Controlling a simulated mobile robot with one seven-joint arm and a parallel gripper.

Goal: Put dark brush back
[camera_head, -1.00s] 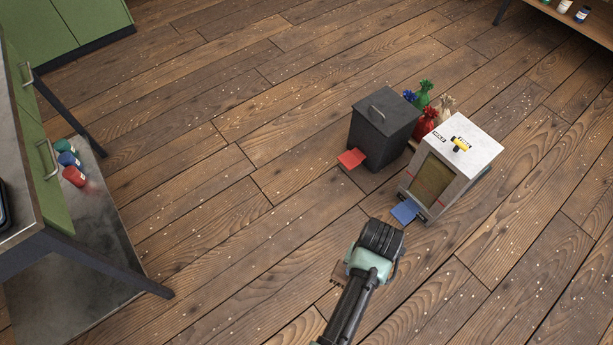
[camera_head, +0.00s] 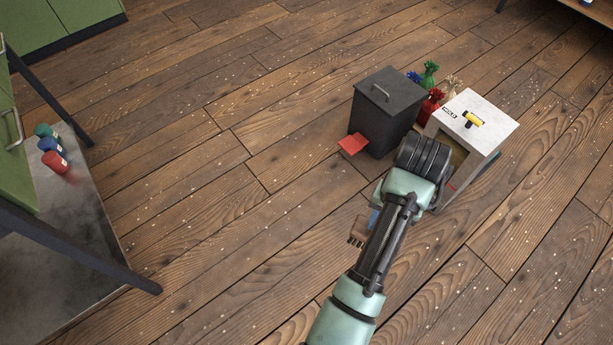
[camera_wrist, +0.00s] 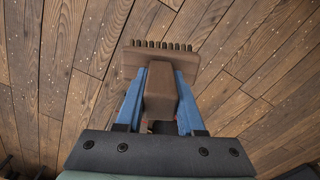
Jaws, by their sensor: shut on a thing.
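The dark brush (camera_wrist: 160,55) is brown with a short row of dark bristles. In the wrist view my gripper (camera_wrist: 160,88) is shut on its handle, between two blue fingers, with the bristles pointing away from the wrist. In the head view the brush (camera_head: 358,232) shows in part beside my gripper (camera_head: 374,219), above the floor; my wrist hides the rest. No place that is clearly the brush's own shows in these views.
A dark grey bin (camera_head: 386,110) with a red pedal (camera_head: 353,144) stands near my wrist. Right of it is a pale box (camera_head: 482,118) with a yellow and black handle, partly hidden by my wrist. Tied sacks (camera_head: 430,75) stand behind. Jars (camera_head: 54,161) stand at left. Open floor lies between.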

